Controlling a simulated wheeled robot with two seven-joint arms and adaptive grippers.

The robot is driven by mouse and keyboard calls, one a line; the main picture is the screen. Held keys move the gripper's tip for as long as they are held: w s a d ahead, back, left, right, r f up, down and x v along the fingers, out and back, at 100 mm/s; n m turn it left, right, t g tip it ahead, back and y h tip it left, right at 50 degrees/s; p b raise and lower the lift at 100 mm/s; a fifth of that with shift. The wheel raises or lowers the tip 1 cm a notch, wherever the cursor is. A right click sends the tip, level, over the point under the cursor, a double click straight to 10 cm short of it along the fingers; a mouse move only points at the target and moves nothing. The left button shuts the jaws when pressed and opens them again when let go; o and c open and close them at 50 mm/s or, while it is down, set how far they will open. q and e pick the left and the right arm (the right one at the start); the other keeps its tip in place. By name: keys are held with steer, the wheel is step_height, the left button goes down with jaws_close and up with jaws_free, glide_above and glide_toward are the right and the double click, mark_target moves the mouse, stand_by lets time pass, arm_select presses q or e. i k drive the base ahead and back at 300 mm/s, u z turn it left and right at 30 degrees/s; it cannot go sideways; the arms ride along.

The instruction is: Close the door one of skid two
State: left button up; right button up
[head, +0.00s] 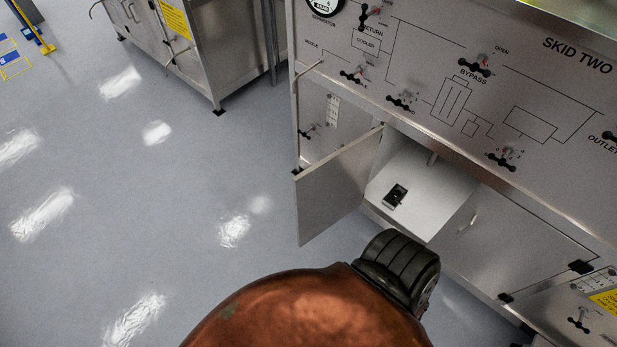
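Skid two is the large metal cabinet on the right, with its panel (520,85) marked "SKID TWO". A cabinet door (337,187) low on its front stands open, swung outward to the left. The open compartment (450,195) shows a pale floor with a small black device (396,195) lying on it. A closed door (520,235) with a small light handle (469,221) is to the right of the opening. I cannot read a number on either door. Neither of my grippers is in view.
My copper-coloured base and a black wheel fill the bottom centre, close to the open door and the compartment. Another metal cabinet (205,55) stands at the upper left. The grey floor (130,200) to the left is clear. Valve handles (475,67) stick out from the panel.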

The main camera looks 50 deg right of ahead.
mark_target(326, 192)
steer(key=i, duration=2.8)
steer(key=z, duration=4.05)
